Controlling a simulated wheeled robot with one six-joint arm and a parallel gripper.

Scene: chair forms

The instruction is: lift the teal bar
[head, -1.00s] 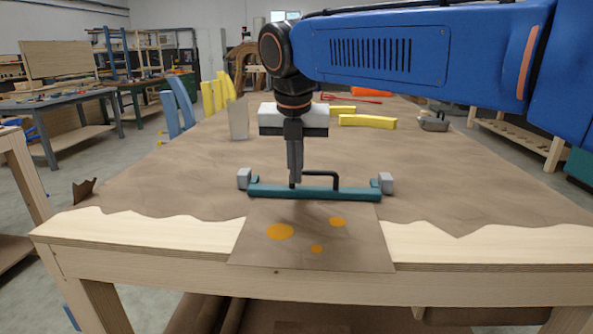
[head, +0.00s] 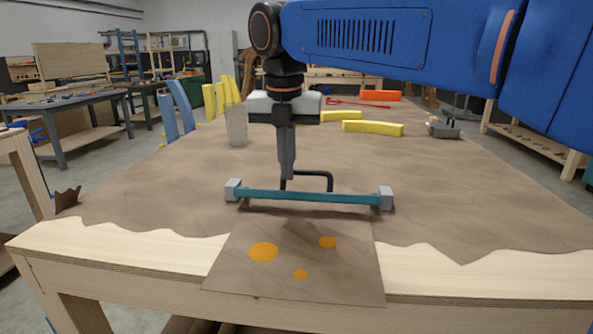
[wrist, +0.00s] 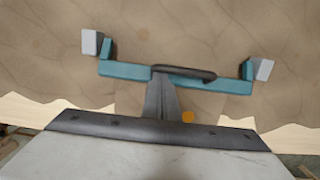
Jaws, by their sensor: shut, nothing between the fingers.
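The teal bar (head: 310,197) lies across the picture near the front of the table, with a grey block (head: 233,189) at its left end and another (head: 386,198) at its right end. A dark handle (head: 318,173) stands on its middle. A shadow shows under the bar; I cannot tell whether it is clear of the table. My gripper (head: 288,178) points down, its fingers closed together at the left part of the handle. In the wrist view, the fingertips (wrist: 160,78) meet the handle (wrist: 190,73), which partly hides them; the bar (wrist: 125,70) spans both sides.
A brown sheet with orange spots (head: 345,275) hangs at the table's front edge. Brown tabletop around the bar is clear.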

